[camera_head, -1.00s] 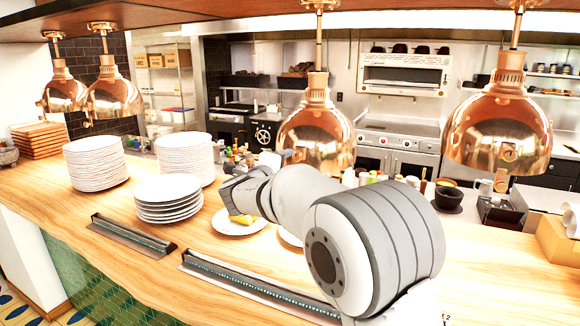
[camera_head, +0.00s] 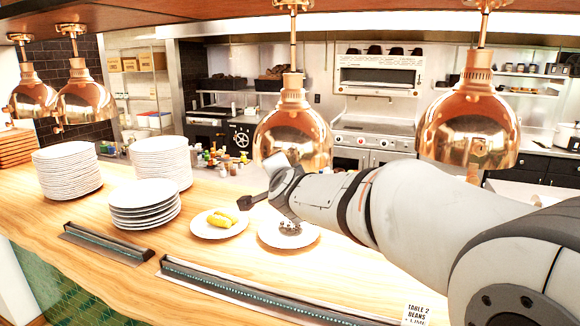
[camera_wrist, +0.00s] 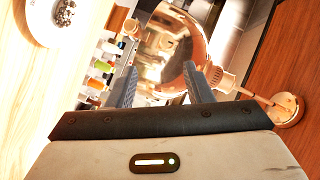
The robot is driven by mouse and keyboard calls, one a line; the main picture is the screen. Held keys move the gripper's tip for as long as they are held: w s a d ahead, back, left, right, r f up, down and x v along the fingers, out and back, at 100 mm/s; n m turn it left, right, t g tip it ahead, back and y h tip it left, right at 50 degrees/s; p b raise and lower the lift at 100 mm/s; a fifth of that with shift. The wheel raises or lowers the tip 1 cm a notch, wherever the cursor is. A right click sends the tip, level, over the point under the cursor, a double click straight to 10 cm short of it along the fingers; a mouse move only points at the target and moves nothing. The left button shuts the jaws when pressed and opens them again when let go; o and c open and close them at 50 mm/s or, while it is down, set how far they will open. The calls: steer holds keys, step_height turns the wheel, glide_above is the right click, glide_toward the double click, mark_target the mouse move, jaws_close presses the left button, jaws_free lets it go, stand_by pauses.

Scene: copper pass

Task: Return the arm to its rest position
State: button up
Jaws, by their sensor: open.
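My arm (camera_head: 400,205) reaches in from the right over the wooden counter in the head view. A copper heat lamp (camera_wrist: 165,50) shows beyond the fingers there.
A plate with yellow food (camera_head: 219,223) and a plate with dark food (camera_head: 289,235) sit on the counter (camera_head: 90,215). Plate stacks (camera_head: 145,205) stand left. Copper lamps (camera_head: 292,130) hang close above my arm. A ticket card (camera_head: 417,314) stands at the front.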

steer(key=s+d+f+n+g+h, duration=0.1)
steer(key=s+d+f+n+g, duration=0.2)
steer(key=s+d+f, duration=0.3)
steer(key=s+d+f+n+g+h, duration=0.1)
steer(key=s+d+f+n+g, duration=0.3)
steer(key=s, duration=1.2)
steer(key=s+d+f+n+g, duration=0.4)
steer(key=s+d+f, duration=0.4)
steer(key=s, duration=0.3)
steer(key=shift+f+g+h, duration=0.4)
steer(key=shift+f+g, duration=0.1)
steer(key=shift+g, duration=0.1)
